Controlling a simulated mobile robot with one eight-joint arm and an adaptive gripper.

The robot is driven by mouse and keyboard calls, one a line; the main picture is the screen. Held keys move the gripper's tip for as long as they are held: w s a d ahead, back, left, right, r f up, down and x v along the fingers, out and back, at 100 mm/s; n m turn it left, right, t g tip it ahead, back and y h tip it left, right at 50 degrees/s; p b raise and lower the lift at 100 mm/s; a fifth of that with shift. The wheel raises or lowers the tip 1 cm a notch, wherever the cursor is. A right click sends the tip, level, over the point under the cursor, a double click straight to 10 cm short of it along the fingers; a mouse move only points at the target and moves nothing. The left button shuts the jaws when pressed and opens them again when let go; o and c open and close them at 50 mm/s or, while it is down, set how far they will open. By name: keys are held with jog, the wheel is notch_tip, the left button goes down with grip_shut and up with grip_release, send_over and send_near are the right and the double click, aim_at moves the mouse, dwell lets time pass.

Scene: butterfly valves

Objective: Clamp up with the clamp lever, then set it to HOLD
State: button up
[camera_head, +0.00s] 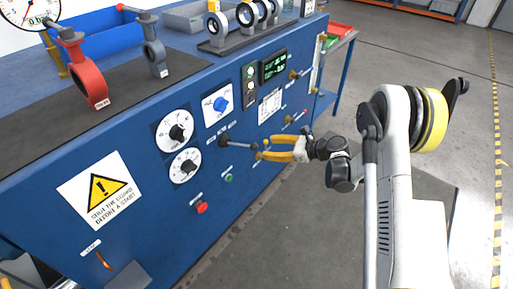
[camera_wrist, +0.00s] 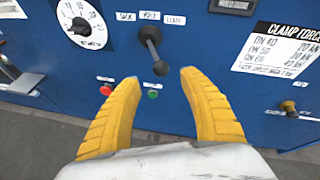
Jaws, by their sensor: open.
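The clamp lever (camera_wrist: 151,45) is a dark rod with a black knob on the blue panel. In the wrist view it sticks out and its knob hangs slightly right of its pivot, under the middle one of three small labels; their lettering is hard to read. The lever also shows in the head view (camera_head: 238,145), left of my gripper (camera_head: 262,147). My gripper's yellow fingers (camera_wrist: 160,80) are open and empty. In the wrist view the knob appears just beyond and between the fingertips; I cannot tell whether they touch.
A white dial (camera_head: 174,131), a blue selector knob (camera_head: 221,104), a green button (camera_head: 229,178) and a red button (camera_head: 202,208) surround the lever. A clamp force chart (camera_wrist: 278,50) is to its right. Red and grey valves stand on the bench top. The floor before the panel is clear.

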aim_at(257, 146)
jog(key=b+x, duration=0.2)
jog(key=x, duration=0.6)
jog(key=shift+d, duration=0.1)
grip_shut()
